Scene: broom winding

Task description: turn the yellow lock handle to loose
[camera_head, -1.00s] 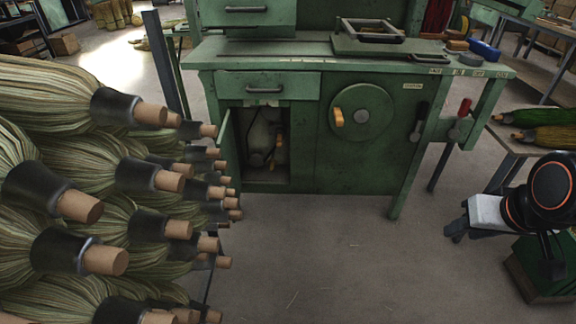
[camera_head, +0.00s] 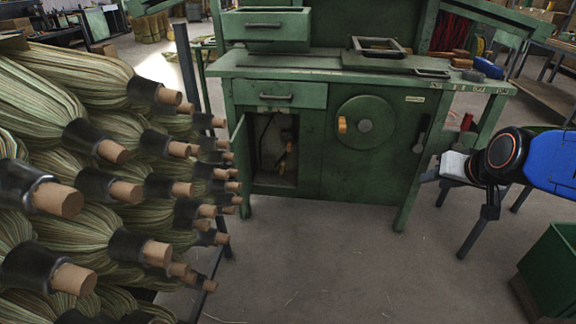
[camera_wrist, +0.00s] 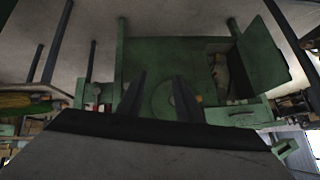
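A green machine bench (camera_head: 365,177) stands ahead. A round green disc (camera_head: 375,128) on its front has a yellow-orange handle (camera_head: 342,125), upright at the disc's left side. Another small yellow part (camera_head: 282,166) shows inside the open cabinet (camera_head: 271,150); I cannot tell which is the lock handle. My gripper (camera_head: 431,188) is to the right of the disc and lower, apart from the bench front. In the wrist view, which is upside down, my gripper (camera_wrist: 160,80) has its fingers spread and nothing between them. The disc (camera_wrist: 163,99) shows between them, farther off.
Several brooms (camera_head: 90,190) with wooden handle ends are stacked at the left. A black lever (camera_head: 422,132) and a red-handled lever (camera_head: 466,122) are on the bench's right side. A green bin (camera_head: 556,265) stands at the lower right. The floor before the bench is clear.

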